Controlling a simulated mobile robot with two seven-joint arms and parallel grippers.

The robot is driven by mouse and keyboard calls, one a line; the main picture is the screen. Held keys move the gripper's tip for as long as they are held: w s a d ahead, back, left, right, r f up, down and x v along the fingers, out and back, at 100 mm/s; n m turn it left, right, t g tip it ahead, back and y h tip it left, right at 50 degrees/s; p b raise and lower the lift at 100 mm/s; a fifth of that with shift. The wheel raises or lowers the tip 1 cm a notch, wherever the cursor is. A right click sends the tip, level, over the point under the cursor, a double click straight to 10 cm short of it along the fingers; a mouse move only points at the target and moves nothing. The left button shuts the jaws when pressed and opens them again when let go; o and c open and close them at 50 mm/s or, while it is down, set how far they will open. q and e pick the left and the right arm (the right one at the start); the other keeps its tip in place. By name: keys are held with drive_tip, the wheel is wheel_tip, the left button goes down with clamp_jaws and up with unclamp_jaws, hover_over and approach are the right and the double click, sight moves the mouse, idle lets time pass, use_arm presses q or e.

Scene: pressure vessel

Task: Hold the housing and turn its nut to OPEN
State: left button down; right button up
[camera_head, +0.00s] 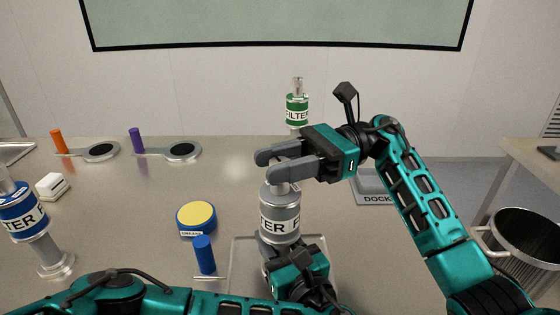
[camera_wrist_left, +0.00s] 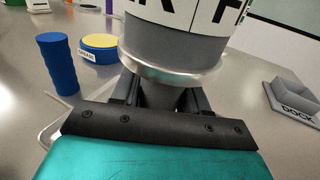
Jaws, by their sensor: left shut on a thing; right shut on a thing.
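The grey filter housing (camera_head: 281,210) with a white FILTER label stands upright near the middle of the table. In the left wrist view its lower body and rim (camera_wrist_left: 170,65) fill the top. My left gripper (camera_head: 270,246) is shut on the narrow part of the housing below the label; its fingers flank that part in the left wrist view (camera_wrist_left: 160,92). My right gripper (camera_head: 272,163) reaches in from the right at the top of the housing, shut on the nut, which the fingers mostly hide. Any OPEN marking cannot be read.
A green filter (camera_head: 297,110) stands behind; a blue filter (camera_head: 24,212) stands at left. A yellow-topped grease tin (camera_head: 197,217) and a blue cylinder (camera_head: 204,255) are left of the housing. A DOCK tray (camera_head: 374,199) and a dark pot (camera_head: 525,235) are at right.

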drive_tip(key=shift+g, duration=0.3)
drive_tip(key=o, duration=0.9)
drive_tip(key=shift+o, duration=0.2)
drive_tip(key=shift+d, duration=0.1)
drive_tip(key=v, duration=1.2)
drive_tip(key=shift+r, duration=0.2)
use_arm(q)
drive_tip(key=shift+c, duration=2.4)
unclamp_jaws()
drive_tip(key=shift+s, duration=0.1)
